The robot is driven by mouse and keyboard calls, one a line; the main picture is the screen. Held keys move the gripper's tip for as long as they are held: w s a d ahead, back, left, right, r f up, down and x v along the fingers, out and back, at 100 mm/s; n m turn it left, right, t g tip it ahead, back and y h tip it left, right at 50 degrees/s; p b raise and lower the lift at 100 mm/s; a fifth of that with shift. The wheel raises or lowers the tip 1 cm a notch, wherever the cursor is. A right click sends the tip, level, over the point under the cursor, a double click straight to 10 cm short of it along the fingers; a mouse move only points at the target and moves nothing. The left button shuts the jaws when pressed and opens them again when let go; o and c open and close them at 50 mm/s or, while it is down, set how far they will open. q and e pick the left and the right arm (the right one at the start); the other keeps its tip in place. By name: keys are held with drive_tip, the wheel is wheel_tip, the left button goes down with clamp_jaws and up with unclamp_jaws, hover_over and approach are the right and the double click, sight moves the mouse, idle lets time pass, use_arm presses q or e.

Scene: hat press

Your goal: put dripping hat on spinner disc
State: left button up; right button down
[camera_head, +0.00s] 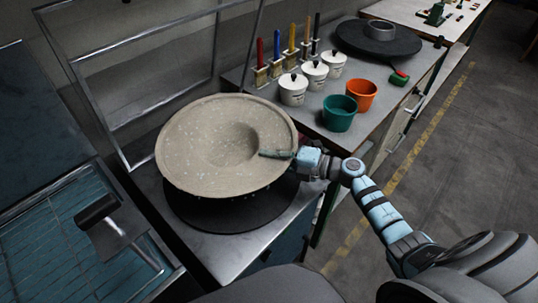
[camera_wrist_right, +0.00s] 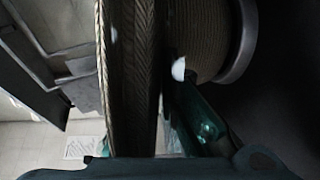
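The dripping hat (camera_head: 190,150) is a wide beige speckled hat, hollow side up, with small drips along its lower edge. It is directly above the black spinner disc (camera_head: 225,217) on the grey bench. My right gripper (camera_head: 279,154) is at the brim's right side, one dark finger lying over its top. In the right wrist view the brim (camera_wrist_right: 130,75) runs upright beside my teal finger (camera_wrist_right: 200,115); the other finger is hidden. There the ribbed crown (camera_wrist_right: 195,40) meets a grey ring (camera_wrist_right: 243,40) on the dark disc. I cannot tell whether it rests fully. My left gripper is out of view.
A blue tiled basin (camera_head: 75,235) with a dark-handled metal fixture (camera_head: 97,208) is at left. Behind stand a metal frame, lidded white pots (camera_head: 293,88), brushes, a green cup (camera_head: 339,113), an orange cup (camera_head: 362,95) and another black disc (camera_head: 385,43). The floor at right is clear.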

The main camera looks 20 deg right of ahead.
drive_tip(key=c, duration=1.7)
unclamp_jaws()
drive_tip(key=shift+s+d, duration=0.1)
drive_tip(key=v, duration=1.1)
drive_tip(key=shift+s+d, duration=0.25)
drive_tip(key=shift+d, duration=0.05)
